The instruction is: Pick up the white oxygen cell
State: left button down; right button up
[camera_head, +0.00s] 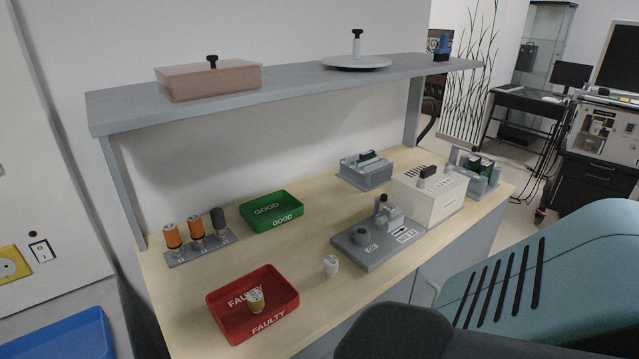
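A small white oxygen cell (331,265) stands upright on the wooden bench top, between the red tray and the grey test block. A second small cell (255,300), beige to off-white, sits inside the red FAULTY tray (292,300). The white cell stands free with nothing touching it. Neither my left nor my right gripper shows in the head view.
The green GOOD tray (297,203) lies behind. A rack (203,247) at left holds two orange cells and a dark one. The grey test block (372,257) and cream box (440,208) stand right. A grey shelf (130,108) overhangs the bench's back. Bare bench surrounds the white cell.

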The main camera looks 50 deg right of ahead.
aim_at(330, 262)
jog(key=k+l+u, duration=0.2)
jog(key=l, duration=0.2)
jog(key=k+l+u, duration=0.25)
jog(key=k+l, duration=0.65)
jog(key=l+u, duration=0.05)
jog(key=l, duration=0.05)
